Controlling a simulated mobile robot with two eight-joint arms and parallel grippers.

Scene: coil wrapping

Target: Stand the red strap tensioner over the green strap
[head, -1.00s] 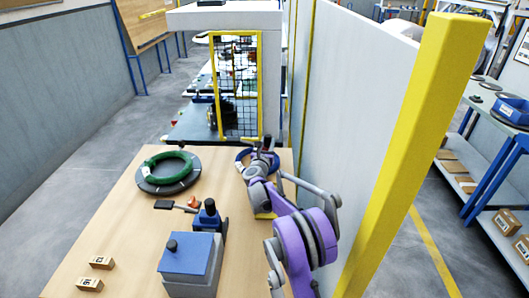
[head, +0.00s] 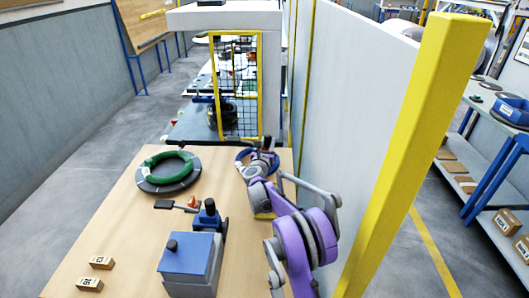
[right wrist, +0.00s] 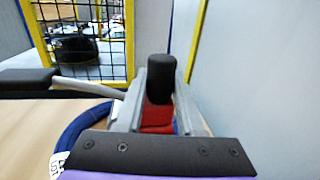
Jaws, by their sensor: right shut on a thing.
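My right gripper (right wrist: 158,100) is shut on the red strap tensioner (right wrist: 157,118). Its black knob stands up between the fingers, and a pale lever with a black grip reaches left. In the head view my right gripper (head: 262,162) is at the far right of the table, at the blue coil (head: 241,158). The blue coil also shows in the right wrist view (right wrist: 82,135), below and left of the tensioner. I cannot make out a green strap; the gripper and tensioner hide part of the coil. My left gripper is not in view.
A green coil (head: 168,157) lies on a dark round base (head: 155,186) at the table's left. A black-handled tool (head: 165,204), a blue tool (head: 208,214), a blue-topped grey box (head: 190,256) and numbered blocks (head: 102,262) stand nearer. A grey wall (head: 345,110) runs close on the right.

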